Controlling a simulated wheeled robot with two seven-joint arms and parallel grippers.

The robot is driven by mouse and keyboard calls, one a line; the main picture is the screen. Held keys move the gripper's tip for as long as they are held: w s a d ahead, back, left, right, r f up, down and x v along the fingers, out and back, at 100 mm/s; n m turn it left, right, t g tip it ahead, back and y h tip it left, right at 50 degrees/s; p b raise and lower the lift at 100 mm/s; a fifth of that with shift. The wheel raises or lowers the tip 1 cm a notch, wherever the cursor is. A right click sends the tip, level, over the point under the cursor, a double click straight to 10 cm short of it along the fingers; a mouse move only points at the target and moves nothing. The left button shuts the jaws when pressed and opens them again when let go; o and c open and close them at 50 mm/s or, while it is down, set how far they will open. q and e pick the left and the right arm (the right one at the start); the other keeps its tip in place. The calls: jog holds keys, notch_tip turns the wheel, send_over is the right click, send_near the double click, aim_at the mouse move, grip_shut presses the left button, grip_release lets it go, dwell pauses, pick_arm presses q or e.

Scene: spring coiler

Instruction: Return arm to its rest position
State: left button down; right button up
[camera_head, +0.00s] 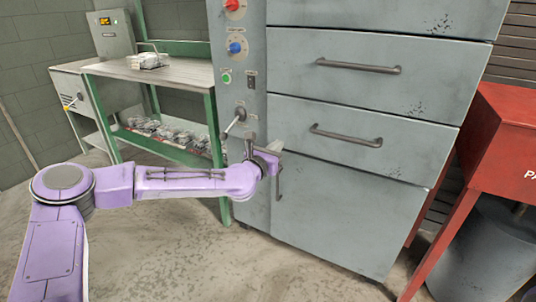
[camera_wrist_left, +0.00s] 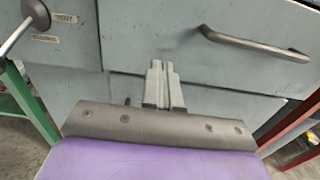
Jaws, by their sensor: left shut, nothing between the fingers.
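My left arm (camera_head: 160,185), with purple links, reaches in from the left toward the grey cabinet. Its gripper (camera_head: 275,146) is in front of the cabinet, a little right of and below the control panel. In the left wrist view the two grey fingers (camera_wrist_left: 161,68) are together with nothing between them. They point at the cabinet front, left of a drawer handle (camera_wrist_left: 255,46). A lever (camera_head: 235,120) with a round-ended rod is on the panel; it also shows at the upper left of the wrist view (camera_wrist_left: 22,28), apart from the fingers. My right gripper is out of view.
The cabinet (camera_head: 345,220) has several drawer fronts with bar handles. A green-framed bench (camera_head: 180,75) with a lower shelf of parts stands left. A red stand (camera_head: 500,140) and a grey bin (camera_head: 485,250) are at right. The floor in front is clear.

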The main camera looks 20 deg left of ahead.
pick_arm(q)
jog(key=s+d+f+m+g, duration=0.4)
jog(key=s+f+m, duration=0.55)
jog(key=f, duration=0.45)
jog(key=s+d+f+m+g, duration=0.45)
jog(key=s+f+m, duration=0.35)
jog(key=s+f, duration=0.4)
jog(key=s+a+f+m+g+y, duration=0.1)
jog(key=s+a+f+m+g, duration=0.15)
jog(key=s+f+m, duration=0.5)
jog(key=s+a+f+m+g+y, duration=0.1)
jog(key=s+a, duration=0.2)
jog(key=s, duration=0.3)
jog(key=s+a+f+m+g+y+p, duration=0.1)
jog(key=s+a+f+g, duration=0.15)
jog(key=s, duration=0.45)
jog(key=s+a+f+m+g+y, duration=0.1)
jog(key=s+a+m+y, duration=0.1)
jog(key=s+a, duration=0.3)
notch_tip(320, 180, up, 19)
jog(key=d+p, duration=0.1)
jog(key=p, duration=1.8)
jog(key=shift+s+d+r+n+t, duration=0.2)
jog(key=shift+s+d+n+t, duration=0.1)
jog(key=shift+s+t, duration=0.05)
